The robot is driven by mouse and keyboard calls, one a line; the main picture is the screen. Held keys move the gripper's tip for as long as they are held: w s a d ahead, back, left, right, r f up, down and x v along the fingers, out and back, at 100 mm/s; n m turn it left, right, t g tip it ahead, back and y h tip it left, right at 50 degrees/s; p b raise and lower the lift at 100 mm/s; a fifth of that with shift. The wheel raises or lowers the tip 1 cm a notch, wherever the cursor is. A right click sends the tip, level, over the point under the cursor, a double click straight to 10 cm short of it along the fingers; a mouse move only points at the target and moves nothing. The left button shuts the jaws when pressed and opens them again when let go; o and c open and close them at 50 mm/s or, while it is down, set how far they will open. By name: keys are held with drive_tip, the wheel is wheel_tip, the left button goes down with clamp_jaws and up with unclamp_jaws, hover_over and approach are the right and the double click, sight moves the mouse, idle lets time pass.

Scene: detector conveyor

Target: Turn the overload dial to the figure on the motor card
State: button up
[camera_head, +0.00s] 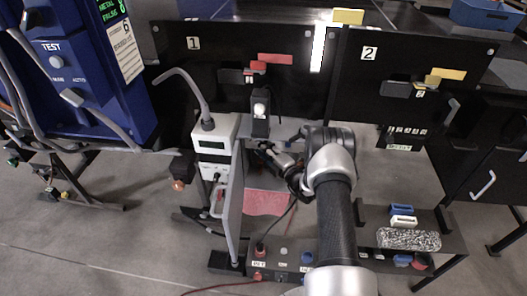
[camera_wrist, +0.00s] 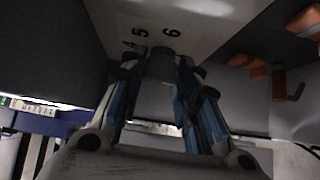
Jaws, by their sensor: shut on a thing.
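The overload dial (camera_wrist: 160,60) shows in the wrist view as a dark grey knob on a pale plate (camera_wrist: 190,25) printed with the figures 4, 5 and 6. My gripper (camera_wrist: 162,75) is shut on the dial, with one blue-padded finger on each side. The fingers hide much of the dial, and I cannot tell which figure it points to. In the head view my gripper (camera_head: 275,155) reaches into the space below panel 1 (camera_head: 235,52), and the dial is hidden there. I cannot pick out the motor card.
A grey door-like panel (camera_head: 233,205) stands left of my arm. A white device (camera_head: 214,150) with a grey handle is beside it. A red cloth (camera_head: 265,202) lies below my gripper. Orange hooks (camera_wrist: 285,85) show at right in the wrist view. Panel 2 (camera_head: 405,75) is to the right.

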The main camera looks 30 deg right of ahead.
drive_tip(key=o, duration=1.1)
drive_tip(key=shift+c, duration=0.2)
drive_tip(key=shift+s, duration=0.1)
drive_tip(key=s+d, duration=0.2)
drive_tip(key=s, duration=0.9)
drive_tip(key=shift+s+d, duration=0.15)
drive_tip(key=shift+s, duration=0.15)
